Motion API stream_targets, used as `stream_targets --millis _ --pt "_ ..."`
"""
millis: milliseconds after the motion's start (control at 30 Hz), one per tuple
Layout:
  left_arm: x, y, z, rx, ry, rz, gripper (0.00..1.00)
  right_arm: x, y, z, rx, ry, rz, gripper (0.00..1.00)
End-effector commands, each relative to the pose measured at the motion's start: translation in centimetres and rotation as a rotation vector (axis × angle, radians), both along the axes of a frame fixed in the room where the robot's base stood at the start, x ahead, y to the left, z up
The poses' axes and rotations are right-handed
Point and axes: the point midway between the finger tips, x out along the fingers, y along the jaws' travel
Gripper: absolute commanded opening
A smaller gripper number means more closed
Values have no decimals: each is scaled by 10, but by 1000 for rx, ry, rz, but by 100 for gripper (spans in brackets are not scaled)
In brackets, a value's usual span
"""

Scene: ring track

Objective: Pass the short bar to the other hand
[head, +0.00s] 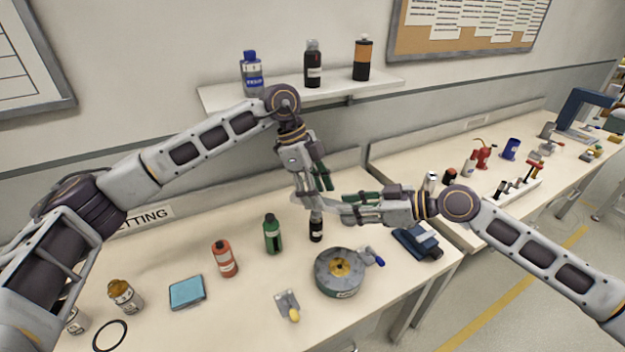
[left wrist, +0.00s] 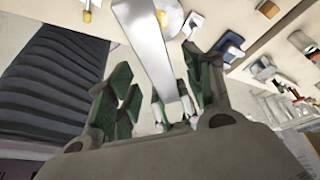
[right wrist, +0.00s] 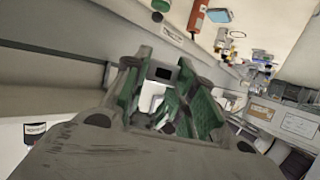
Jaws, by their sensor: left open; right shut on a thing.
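The short bar is a pale grey, straight piece, seen best in the left wrist view (left wrist: 150,48), where it runs between my left gripper's fingers. My left gripper (head: 314,186) points down above the bench and is open around the bar. Whether a finger touches the bar I cannot tell. My right gripper (head: 352,204) reaches in from the right and is shut on the bar. Its green fingers also show beyond the bar in the left wrist view (left wrist: 168,108). In the head view the grippers almost meet, and they partly hide the bar.
Below stand a green bottle (head: 272,234), a dark bottle (head: 316,228), a red bottle (head: 225,260) and a round grey device (head: 340,275). A blue device (head: 418,242) is at the bench's right end. A shelf (head: 220,99) with bottles is behind my left arm.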

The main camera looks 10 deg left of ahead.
Motion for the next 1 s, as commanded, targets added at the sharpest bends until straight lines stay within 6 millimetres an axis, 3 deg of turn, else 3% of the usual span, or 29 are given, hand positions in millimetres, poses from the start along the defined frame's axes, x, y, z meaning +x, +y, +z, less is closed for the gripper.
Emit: stream_targets --millis 200,567,967,1000 --pt "-2 -5 -13 0 2 -1 52 0 0 1 1 0 0 0" --pt "-2 -6 -15 0 1 0 52 0 0 1 1 0 0 0" --pt "-2 -6 -15 0 1 0 2 0 0 0 1 0 0 0" --pt "-2 -6 -15 0 1 0 0 0 0 0 1 0 0 29"
